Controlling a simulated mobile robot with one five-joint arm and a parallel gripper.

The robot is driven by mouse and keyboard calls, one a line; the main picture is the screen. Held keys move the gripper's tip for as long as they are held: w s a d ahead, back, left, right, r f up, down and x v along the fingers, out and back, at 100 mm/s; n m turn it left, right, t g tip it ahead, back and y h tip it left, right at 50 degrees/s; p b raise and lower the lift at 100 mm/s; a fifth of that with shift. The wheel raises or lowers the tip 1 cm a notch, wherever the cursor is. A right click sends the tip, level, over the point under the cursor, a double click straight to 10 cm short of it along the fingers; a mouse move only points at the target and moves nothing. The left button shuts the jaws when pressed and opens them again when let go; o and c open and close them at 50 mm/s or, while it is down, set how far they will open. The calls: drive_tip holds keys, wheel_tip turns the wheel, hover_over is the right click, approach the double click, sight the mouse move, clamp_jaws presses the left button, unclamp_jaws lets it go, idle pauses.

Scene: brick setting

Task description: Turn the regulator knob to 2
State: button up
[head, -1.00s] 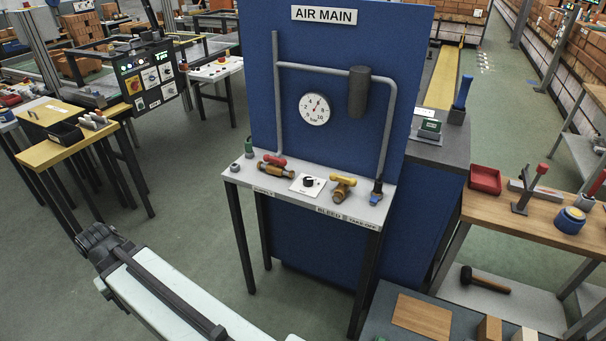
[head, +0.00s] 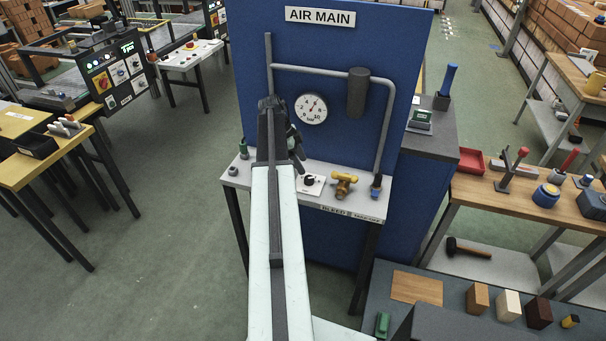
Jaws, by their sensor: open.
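The regulator knob (head: 309,180) is small and black, on a white plate (head: 316,190) on the grey shelf under the AIR MAIN panel. Its scale and setting are too small to read. The round pressure gauge (head: 311,108) is on the blue panel above it. My gripper (head: 299,164) is dark and partly hidden behind my arm. It hangs a little above the shelf, just up and left of the knob in the picture, apart from it as far as I can tell. It is open and appears empty.
A yellow-handled brass valve (head: 345,184) sits right of the knob, with a blue-based pipe fitting (head: 376,185) beyond. My arm covers the shelf left of the knob. A wooden workbench (head: 520,200) with tools stands at right. Green floor (head: 170,240) is clear at left.

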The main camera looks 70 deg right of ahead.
sight(309, 178)
drive_tip(key=b+x, duration=0.7)
drive_tip(key=shift+f, duration=0.45)
drive_tip(key=shift+r, duration=0.1)
clamp_jaws()
